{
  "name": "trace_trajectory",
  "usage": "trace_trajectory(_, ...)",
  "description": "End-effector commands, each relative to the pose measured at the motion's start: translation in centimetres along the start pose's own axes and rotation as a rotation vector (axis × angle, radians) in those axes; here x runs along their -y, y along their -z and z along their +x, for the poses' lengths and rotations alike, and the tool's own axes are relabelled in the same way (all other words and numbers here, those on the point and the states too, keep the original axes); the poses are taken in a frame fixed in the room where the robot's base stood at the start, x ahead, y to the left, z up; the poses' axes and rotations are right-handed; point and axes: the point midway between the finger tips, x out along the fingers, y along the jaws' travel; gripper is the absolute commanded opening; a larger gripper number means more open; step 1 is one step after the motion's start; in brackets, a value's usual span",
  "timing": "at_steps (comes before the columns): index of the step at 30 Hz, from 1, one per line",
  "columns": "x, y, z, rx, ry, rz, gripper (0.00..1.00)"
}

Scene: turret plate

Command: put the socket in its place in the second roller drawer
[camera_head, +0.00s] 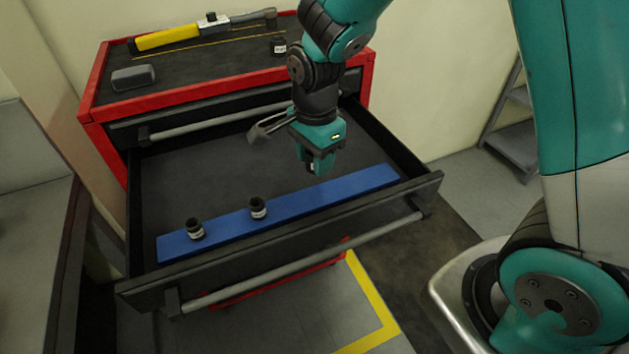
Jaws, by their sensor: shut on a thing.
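The second roller drawer (190,165) is pulled open below a shut top drawer. A blue strip (325,192) lies along its front. Two dark sockets with pale labels stand upright on the strip, one at the left (195,229) and one to its right (258,208). My gripper (316,170) points down over the drawer, above and behind the right half of the strip. It is shut on a small dark thing, likely the socket (311,168), mostly hidden by the fingers. The strip's right part is bare; any marked place on it is too small to tell.
The red cabinet top (215,70) holds a yellow-handled torque wrench (180,35), a grey block (133,77) and another dark socket (279,45). The drawer's front wall (290,232) and side walls rise around the strip.

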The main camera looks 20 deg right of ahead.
Motion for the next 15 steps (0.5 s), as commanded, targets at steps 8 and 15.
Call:
trace_trajectory(8,0.1,-0.1,4.0,0.0,-0.001,-0.002,0.12)
trace_trajectory(15,0.0,-0.1,7.2,0.0,-0.003,-0.003,0.12)
